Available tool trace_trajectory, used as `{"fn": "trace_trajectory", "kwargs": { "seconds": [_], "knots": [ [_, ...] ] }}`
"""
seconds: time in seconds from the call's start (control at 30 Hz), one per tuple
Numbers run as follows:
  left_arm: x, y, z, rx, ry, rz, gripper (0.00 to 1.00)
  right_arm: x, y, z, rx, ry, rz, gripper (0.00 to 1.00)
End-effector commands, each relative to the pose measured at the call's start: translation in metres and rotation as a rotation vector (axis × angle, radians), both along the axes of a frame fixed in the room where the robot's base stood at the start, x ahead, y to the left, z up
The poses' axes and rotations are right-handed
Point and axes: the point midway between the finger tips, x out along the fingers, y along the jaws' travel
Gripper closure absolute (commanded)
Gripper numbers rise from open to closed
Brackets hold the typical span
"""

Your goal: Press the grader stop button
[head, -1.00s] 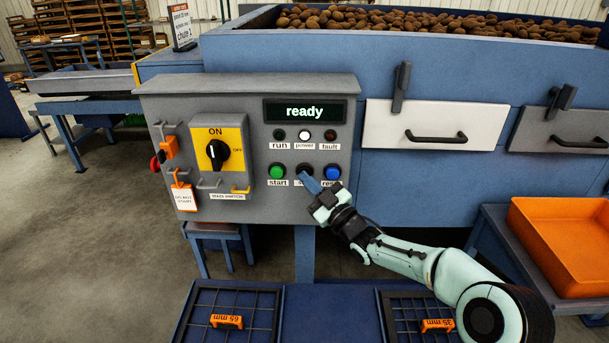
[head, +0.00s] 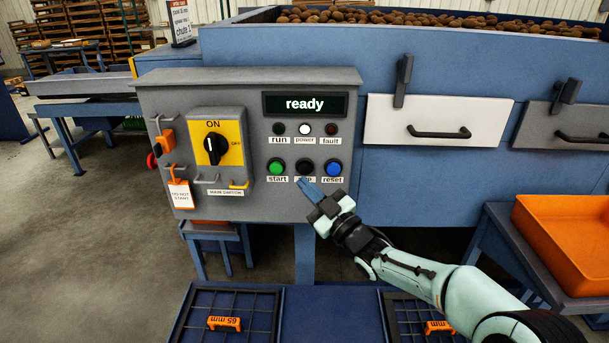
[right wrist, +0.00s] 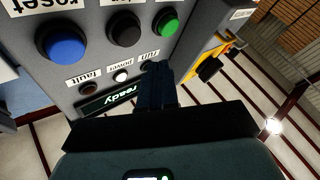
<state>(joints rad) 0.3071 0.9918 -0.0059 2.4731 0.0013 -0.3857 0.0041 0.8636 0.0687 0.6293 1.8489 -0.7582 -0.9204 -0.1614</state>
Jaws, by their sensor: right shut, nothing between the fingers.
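The black stop button (head: 304,167) is in the lower row of the grey control panel (head: 235,87), between the green start button (head: 276,167) and the blue reset button (head: 333,167). Its label is partly covered by my fingers. The display (head: 305,104) reads "ready" and the power lamp (head: 304,129) is white. My right gripper (head: 306,184) is shut and empty, its blue fingertips just below the stop button, apart from it in the picture. In the right wrist view the black button (right wrist: 124,30) shows clear of the fingers (right wrist: 158,85). My left gripper is not in view.
The main switch (head: 214,149) on its yellow plate points to ON. An orange padlock and a "do not start" tag (head: 180,195) hang at the panel's left. An orange tray (head: 562,240) stands at the right. Two sieves with orange handles (head: 224,323) lie in front.

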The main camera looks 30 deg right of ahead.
Motion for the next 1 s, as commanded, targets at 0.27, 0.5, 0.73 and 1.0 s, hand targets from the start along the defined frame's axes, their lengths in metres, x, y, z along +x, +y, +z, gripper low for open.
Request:
{"fn": "trace_trajectory", "kwargs": {
  "seconds": [0.27, 0.5, 0.73, 1.0],
  "knots": [
    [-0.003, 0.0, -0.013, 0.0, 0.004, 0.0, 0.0, -0.019, 0.012, -0.001, -0.001, 0.0, 0.0, 1.0],
    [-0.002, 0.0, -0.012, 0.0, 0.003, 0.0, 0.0, -0.02, 0.012, 0.0, 0.001, 0.0, 0.0, 1.0],
    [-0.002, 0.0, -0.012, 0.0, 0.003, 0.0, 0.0, -0.02, 0.012, 0.0, 0.001, 0.0, 0.0, 1.0],
    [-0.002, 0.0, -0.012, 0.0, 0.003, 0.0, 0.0, -0.02, 0.012, 0.0, 0.001, 0.0, 0.0, 1.0]
  ]
}}
